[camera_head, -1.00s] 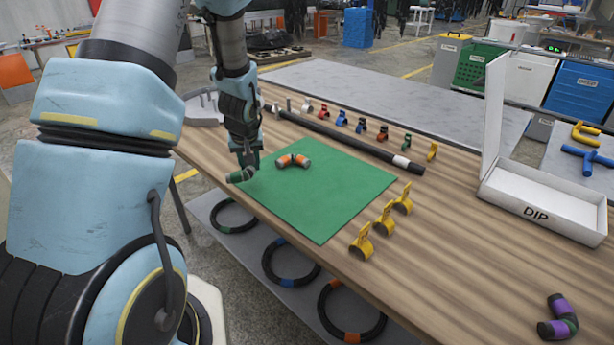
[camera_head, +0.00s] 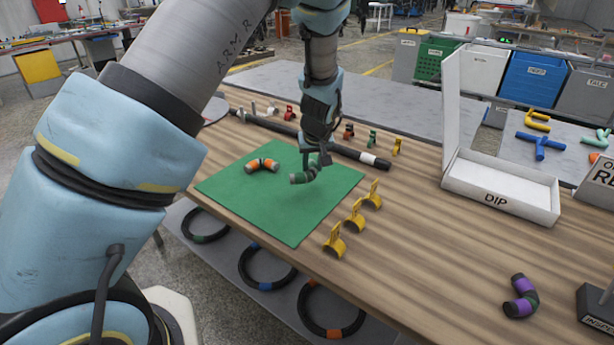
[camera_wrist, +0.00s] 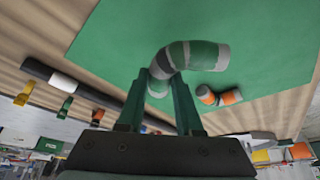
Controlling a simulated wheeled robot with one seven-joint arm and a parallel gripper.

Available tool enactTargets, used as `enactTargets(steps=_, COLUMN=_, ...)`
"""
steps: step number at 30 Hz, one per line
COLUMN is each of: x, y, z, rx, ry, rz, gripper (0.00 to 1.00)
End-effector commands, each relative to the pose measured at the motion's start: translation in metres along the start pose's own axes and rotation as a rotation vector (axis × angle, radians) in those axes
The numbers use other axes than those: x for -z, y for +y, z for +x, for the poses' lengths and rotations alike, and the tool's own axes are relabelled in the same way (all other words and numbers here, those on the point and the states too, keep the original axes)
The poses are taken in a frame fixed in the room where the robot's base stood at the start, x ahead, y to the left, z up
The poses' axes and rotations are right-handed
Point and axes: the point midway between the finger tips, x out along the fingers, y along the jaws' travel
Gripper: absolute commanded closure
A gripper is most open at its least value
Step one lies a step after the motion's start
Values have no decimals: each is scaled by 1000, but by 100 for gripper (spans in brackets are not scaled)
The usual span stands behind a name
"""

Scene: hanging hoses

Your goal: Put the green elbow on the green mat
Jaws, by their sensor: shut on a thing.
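The green elbow (camera_head: 303,176), a dark bent pipe piece with green bands and grey ends, is in my gripper (camera_head: 316,164). In the wrist view the green elbow (camera_wrist: 205,55) sits across the fingertips of my gripper (camera_wrist: 160,80), which is shut on one leg of it. The green mat (camera_head: 265,210) lies flat on the table under the elbow. The elbow appears a little above the mat, toward its right back part; the exact gap is hard to tell. The green mat (camera_wrist: 110,35) fills much of the wrist view behind the elbow.
An orange-banded elbow (camera_head: 262,165) lies on the mat, left of my gripper. Yellow clips (camera_head: 353,218) stand along the mat's right side. A dark pipe (camera_head: 350,153) lies behind it. A white DIP box (camera_head: 500,190) and a purple elbow (camera_head: 521,296) are farther right. The mat's front is clear.

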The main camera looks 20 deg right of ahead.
Motion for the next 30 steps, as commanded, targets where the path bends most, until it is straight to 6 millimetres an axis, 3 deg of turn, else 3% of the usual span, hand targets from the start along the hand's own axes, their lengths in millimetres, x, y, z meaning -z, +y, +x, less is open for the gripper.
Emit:
enactTargets(steps=12, x=-17, y=-1, z=42, rx=1, ry=1, rz=0, gripper=100)
enactTargets(steps=22, x=-18, y=0, z=46, rx=-1, ry=2, rz=0, gripper=100)
enactTargets(steps=23, x=-18, y=0, z=46, rx=-1, ry=2, rz=0, gripper=65)
enactTargets(steps=30, x=-18, y=0, z=45, rx=0, ry=1, rz=0, gripper=38)
